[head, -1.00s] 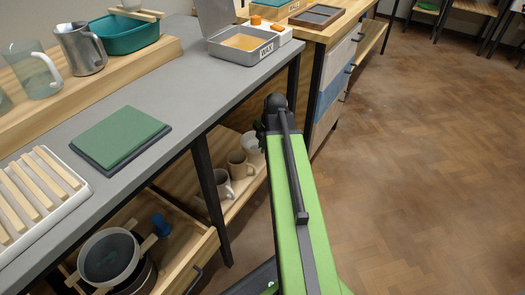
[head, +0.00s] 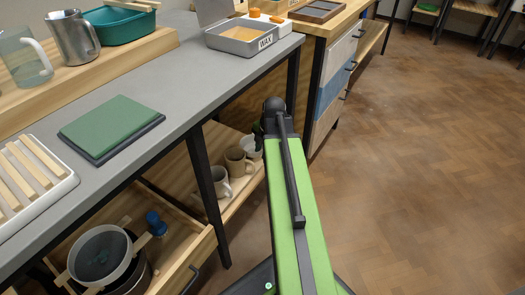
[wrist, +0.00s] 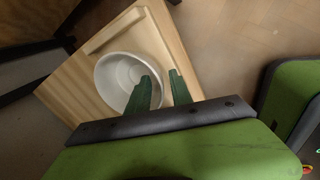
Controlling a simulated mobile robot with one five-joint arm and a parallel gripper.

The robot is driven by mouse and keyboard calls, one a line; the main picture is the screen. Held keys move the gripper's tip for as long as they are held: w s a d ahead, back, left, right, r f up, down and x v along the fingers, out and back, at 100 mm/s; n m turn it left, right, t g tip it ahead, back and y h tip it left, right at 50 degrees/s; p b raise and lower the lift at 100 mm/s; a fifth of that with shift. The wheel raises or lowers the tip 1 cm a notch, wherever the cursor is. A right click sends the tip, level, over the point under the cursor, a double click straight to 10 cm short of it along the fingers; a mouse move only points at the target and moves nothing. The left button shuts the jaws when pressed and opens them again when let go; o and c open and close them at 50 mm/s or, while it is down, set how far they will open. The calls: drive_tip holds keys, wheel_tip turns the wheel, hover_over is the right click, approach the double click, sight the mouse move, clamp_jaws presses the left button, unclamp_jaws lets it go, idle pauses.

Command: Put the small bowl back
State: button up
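The small white bowl (wrist: 119,78) stands upright on a light wooden shelf board in the wrist view. In the head view the bowl (head: 249,144) shows on the low shelf under the counter, partly hidden by my arm. My gripper (wrist: 161,75) has its two green fingers apart. The left finger overlaps the bowl's opening and the right finger lies just outside its right rim, so the rim shows between them. I cannot tell whether either finger touches it. In the head view the gripper (head: 258,134) is mostly hidden behind the arm.
Two mugs (head: 236,162) stand beside the bowl on the low shelf (head: 242,187). A black table leg (head: 207,195) and an open drawer (head: 203,243) with a bucket are at the left. The counter (head: 180,80) is above. Open floor (head: 420,160) lies to the right.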

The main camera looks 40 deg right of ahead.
drive_tip(key=shift+r, duration=0.1)
drive_tip(key=p+v, duration=0.7)
drive_tip(key=shift+r+p, duration=0.3)
drive_tip(key=shift+f, duration=0.1)
